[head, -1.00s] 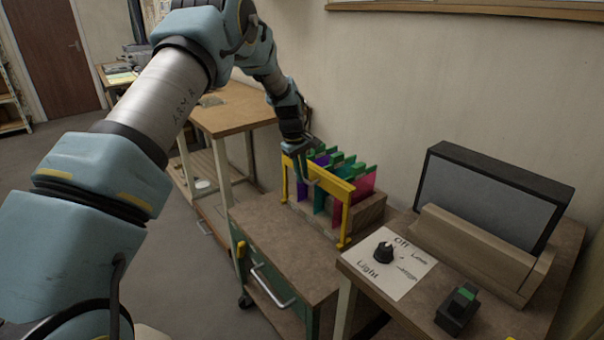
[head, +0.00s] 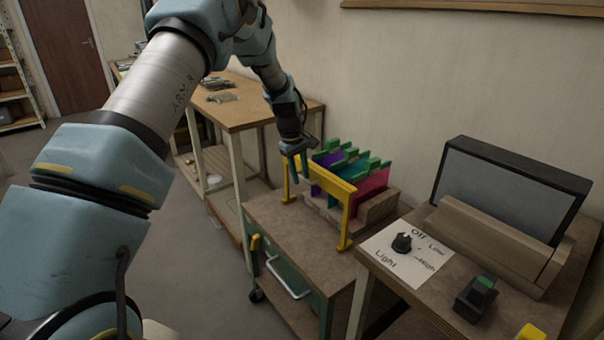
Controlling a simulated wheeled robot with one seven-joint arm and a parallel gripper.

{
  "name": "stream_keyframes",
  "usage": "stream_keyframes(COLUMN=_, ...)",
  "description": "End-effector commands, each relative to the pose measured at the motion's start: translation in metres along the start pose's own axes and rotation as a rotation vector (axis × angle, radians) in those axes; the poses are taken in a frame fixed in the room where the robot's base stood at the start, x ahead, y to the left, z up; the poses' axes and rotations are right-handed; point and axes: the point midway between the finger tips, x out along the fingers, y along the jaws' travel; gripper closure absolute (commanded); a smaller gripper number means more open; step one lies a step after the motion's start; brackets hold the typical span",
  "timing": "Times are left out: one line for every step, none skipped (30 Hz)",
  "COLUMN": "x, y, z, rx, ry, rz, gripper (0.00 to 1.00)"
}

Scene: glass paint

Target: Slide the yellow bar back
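The yellow bar (head: 335,182) is the top of a gate-like yellow frame on the wheeled cart. It stands upright in front of a rack of upright coloured glass panes, purple, teal and red (head: 372,191), with green tops. A gap shows between the bar and the panes. My gripper (head: 300,170) points down at the left part of the bar, with its fingers overlapping the bar in the view. The fingertips are small and partly hidden, so I cannot tell whether they clasp the bar or only touch it.
The cart top (head: 298,232) is bare in front of the frame. A bench with a light dial (head: 402,243), a grey panel (head: 505,200) and a green-topped switch (head: 477,298) stands at the right. A wooden table (head: 240,108) is behind my arm.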

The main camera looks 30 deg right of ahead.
Motion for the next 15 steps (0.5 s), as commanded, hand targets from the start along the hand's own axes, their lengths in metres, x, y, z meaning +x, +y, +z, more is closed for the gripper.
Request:
stream_keyframes(x=0.000, y=0.000, z=0.000, rx=0.000, ry=0.001, rz=0.001, gripper=0.59)
stream_keyframes(x=0.000, y=0.001, z=0.000, rx=0.000, ry=0.001, rz=0.001, gripper=0.56)
stream_keyframes(x=0.000, y=0.001, z=0.000, rx=0.000, ry=0.001, rz=0.002, gripper=0.55)
stream_keyframes(x=0.000, y=0.001, z=0.000, rx=0.000, ry=0.001, rz=0.002, gripper=0.55)
stream_keyframes(x=0.000, y=0.001, z=0.000, rx=0.000, ry=0.001, rz=0.003, gripper=0.55)
stream_keyframes(x=0.000, y=0.002, z=0.000, rx=0.000, ry=0.001, rz=0.003, gripper=0.55)
stream_keyframes(x=0.000, y=0.002, z=0.000, rx=0.000, ry=0.001, rz=0.003, gripper=0.55)
stream_keyframes(x=0.000, y=0.002, z=0.000, rx=0.000, ry=0.001, rz=0.004, gripper=0.55)
stream_keyframes(x=0.000, y=0.002, z=0.000, rx=0.001, ry=0.001, rz=0.004, gripper=0.55)
stream_keyframes(x=-0.001, y=0.002, z=0.000, rx=0.001, ry=0.001, rz=0.004, gripper=0.55)
stream_keyframes(x=-0.002, y=0.002, z=0.000, rx=0.001, ry=0.001, rz=0.005, gripper=0.55)
stream_keyframes(x=-0.005, y=0.002, z=0.000, rx=0.001, ry=0.002, rz=0.005, gripper=0.55)
stream_keyframes(x=-0.007, y=0.002, z=0.000, rx=0.001, ry=0.002, rz=0.005, gripper=0.55)
stream_keyframes(x=-0.011, y=0.002, z=0.000, rx=0.001, ry=0.003, rz=0.006, gripper=0.55)
stream_keyframes(x=-0.017, y=0.003, z=-0.001, rx=0.001, ry=0.004, rz=0.008, gripper=0.55)
